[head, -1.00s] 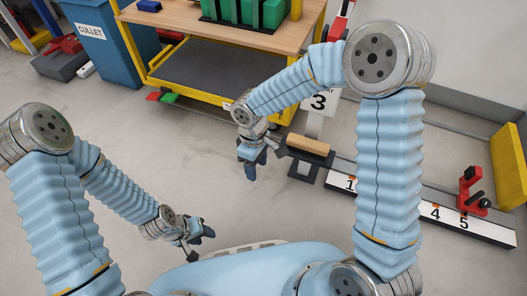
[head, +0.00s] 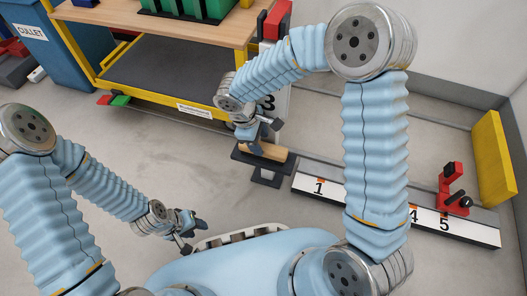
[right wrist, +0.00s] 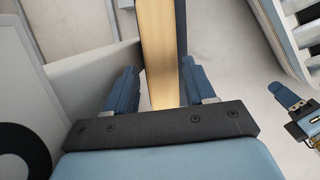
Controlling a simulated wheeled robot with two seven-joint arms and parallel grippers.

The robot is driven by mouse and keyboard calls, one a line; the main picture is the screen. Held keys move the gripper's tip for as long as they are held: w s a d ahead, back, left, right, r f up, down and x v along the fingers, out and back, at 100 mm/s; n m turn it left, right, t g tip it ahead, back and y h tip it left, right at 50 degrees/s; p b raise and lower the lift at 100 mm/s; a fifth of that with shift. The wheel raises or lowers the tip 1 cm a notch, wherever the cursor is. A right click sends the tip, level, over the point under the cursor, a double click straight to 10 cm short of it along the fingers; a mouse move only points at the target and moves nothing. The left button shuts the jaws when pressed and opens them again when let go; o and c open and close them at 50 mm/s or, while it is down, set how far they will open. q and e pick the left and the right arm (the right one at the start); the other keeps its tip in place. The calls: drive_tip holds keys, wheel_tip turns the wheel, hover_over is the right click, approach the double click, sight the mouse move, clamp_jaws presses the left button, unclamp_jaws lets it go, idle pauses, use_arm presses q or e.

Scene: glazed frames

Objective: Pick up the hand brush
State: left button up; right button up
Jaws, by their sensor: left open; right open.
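The hand brush (head: 270,153) shows in the head view as a light wooden block with a dark edge, on a black stand low at the centre. My right gripper (head: 264,133) is open right at the brush and hides part of it. In the right wrist view the brush's wooden part (right wrist: 158,45) runs between the two open blue fingers (right wrist: 160,88), with a dark strip along its right side. I cannot tell whether the fingers touch it. My left gripper (head: 190,226) is open and empty, low and left of centre, away from the brush.
A numbered white rail (head: 390,208) runs right from the stand, with a red clamp (head: 453,190) on it and a yellow panel (head: 492,158) behind. A yellow cart (head: 160,75) with a wooden top stands behind left, beside a blue cullet bin (head: 50,45).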

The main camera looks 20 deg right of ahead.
drive_tip(key=x, duration=0.3)
drive_tip(key=shift+c, duration=0.4)
drive_tip(key=c, duration=0.7)
drive_tip(key=shift+r, duration=0.1)
